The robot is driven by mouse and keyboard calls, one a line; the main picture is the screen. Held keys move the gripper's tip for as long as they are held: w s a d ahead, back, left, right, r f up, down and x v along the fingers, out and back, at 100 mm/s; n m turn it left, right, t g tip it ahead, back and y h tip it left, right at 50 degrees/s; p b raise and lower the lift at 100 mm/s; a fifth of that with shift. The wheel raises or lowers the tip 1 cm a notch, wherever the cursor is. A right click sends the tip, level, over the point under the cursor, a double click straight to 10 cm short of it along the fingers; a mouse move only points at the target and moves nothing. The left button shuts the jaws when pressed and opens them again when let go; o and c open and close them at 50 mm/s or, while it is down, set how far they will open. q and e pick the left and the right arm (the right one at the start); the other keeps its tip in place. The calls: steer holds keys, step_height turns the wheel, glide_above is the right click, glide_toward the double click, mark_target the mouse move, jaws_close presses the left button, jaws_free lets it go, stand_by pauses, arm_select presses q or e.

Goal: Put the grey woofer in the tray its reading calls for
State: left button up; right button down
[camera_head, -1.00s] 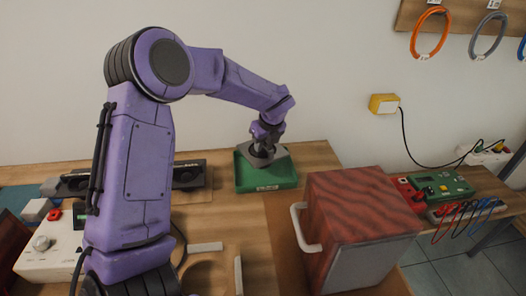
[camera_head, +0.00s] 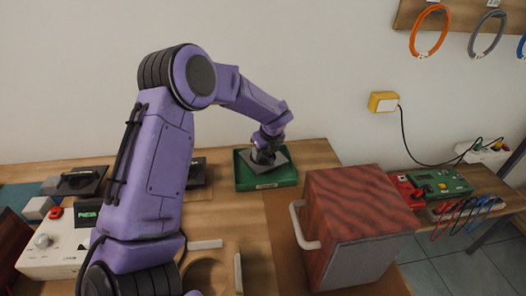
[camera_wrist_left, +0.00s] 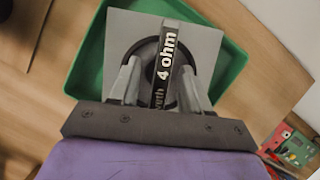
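The grey woofer (camera_head: 279,157) is a square plate with a dark round middle, set askew in the green tray (camera_head: 244,181) at the back of the bench. In the left wrist view the woofer (camera_wrist_left: 122,28) carries a black bar lettered "4 ohm" across its black cone, and the green tray (camera_wrist_left: 84,70) shows around and beneath it. My left gripper (camera_head: 266,150) is low over the woofer. In the wrist view its fingers stand on both sides of the bar with visible gaps, so it looks open. My right gripper is not in view.
A red wood-grain cabinet (camera_head: 355,205) with a white handle stands to the right of the tray. A green instrument (camera_head: 440,183) with cables lies farther right.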

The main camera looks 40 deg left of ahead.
arm_select(q)
steer(key=shift+r, duration=0.3)
steer(key=v, duration=1.1)
steer(key=shift+d+r+b, duration=0.25)
steer(key=shift+r+b, duration=0.05)
steer(key=shift+b, duration=0.1)
